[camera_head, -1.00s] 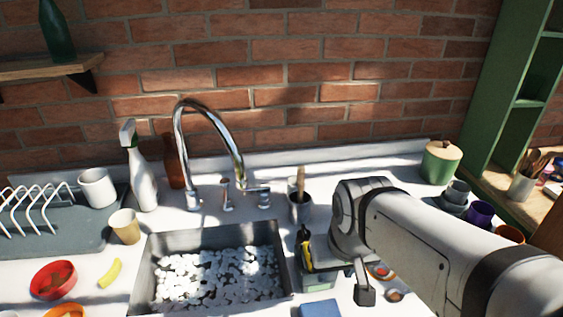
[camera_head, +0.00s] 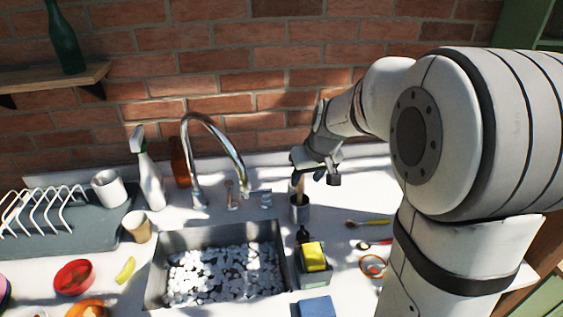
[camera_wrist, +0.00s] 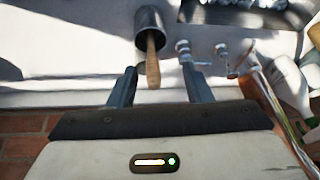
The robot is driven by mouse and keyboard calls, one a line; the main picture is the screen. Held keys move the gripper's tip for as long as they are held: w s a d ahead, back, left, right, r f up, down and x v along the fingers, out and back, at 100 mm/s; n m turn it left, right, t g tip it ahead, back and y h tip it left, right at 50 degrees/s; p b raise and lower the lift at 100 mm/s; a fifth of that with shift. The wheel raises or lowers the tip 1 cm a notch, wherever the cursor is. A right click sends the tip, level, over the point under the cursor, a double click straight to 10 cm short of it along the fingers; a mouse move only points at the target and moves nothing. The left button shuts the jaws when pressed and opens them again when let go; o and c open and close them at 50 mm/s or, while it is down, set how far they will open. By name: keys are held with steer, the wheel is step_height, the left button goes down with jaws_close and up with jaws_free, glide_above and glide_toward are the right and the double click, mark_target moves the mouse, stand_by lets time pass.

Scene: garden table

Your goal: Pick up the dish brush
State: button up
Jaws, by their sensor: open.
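A wooden handle, which looks like that of the dish brush (camera_head: 299,188), sticks up out of a grey metal cup (camera_head: 300,211) behind the right end of the sink. Its lower end is hidden inside the cup. In the wrist view the brush handle (camera_wrist: 152,66) points from the cup (camera_wrist: 149,28) towards my gripper. My gripper (camera_wrist: 161,73) is open, one finger on each side of the handle's end, with gaps on both sides. In the head view my gripper (camera_head: 312,174) is just above the cup.
The steel sink (camera_head: 152,286) with white pebble-like contents and the curved tap (camera_head: 238,165) are left of the cup. A yellow sponge (camera_head: 314,256) and a yellow-handled utensil (camera_head: 372,222) lie in front. A spray bottle (camera_head: 151,183) stands farther left.

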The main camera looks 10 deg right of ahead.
steer(key=p, duration=0.1)
glide_above(300, 186)
steer(key=d, duration=0.1)
steer(key=x, duration=0.2)
steer(key=p+x, duration=0.1)
steer(key=x, duration=0.2)
steer(key=p+x, duration=0.1)
steer(key=x, duration=0.1)
steer(key=shift+s+f, duration=0.3)
steer(key=shift+f, duration=0.15)
steer(key=shift+c, duration=0.2)
jaws_close()
